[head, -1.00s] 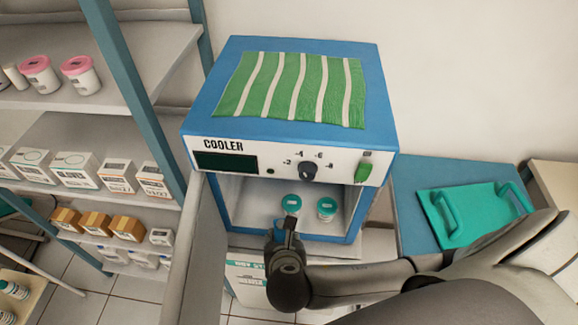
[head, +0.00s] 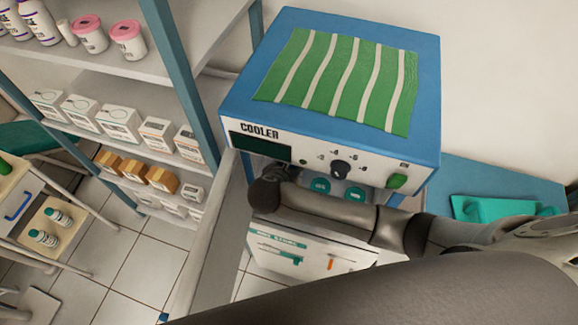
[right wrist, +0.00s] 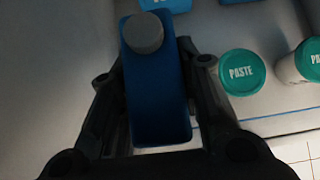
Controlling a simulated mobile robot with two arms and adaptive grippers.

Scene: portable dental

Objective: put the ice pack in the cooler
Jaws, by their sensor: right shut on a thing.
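The cooler (head: 300,145) is a blue box with a white front panel, and its front is open. The ice pack (right wrist: 157,100) is a dark blue slab with a grey cap. In the right wrist view my right gripper (right wrist: 156,65) is shut on it, a finger on each side. In the head view that gripper (head: 272,168) is in the left part of the cooler's opening, mostly hidden by the panel and my wrist; the ice pack is hidden there. I cannot tell whether the pack touches the cooler floor. My left gripper is not in view.
Teal-lidded paste jars (right wrist: 242,72) stand inside the cooler, right of the ice pack. Blue objects (right wrist: 240,3) show at the top edge. The open door (head: 205,240) juts out at the cooler's left. A striped green cloth (head: 345,80) lies on top.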

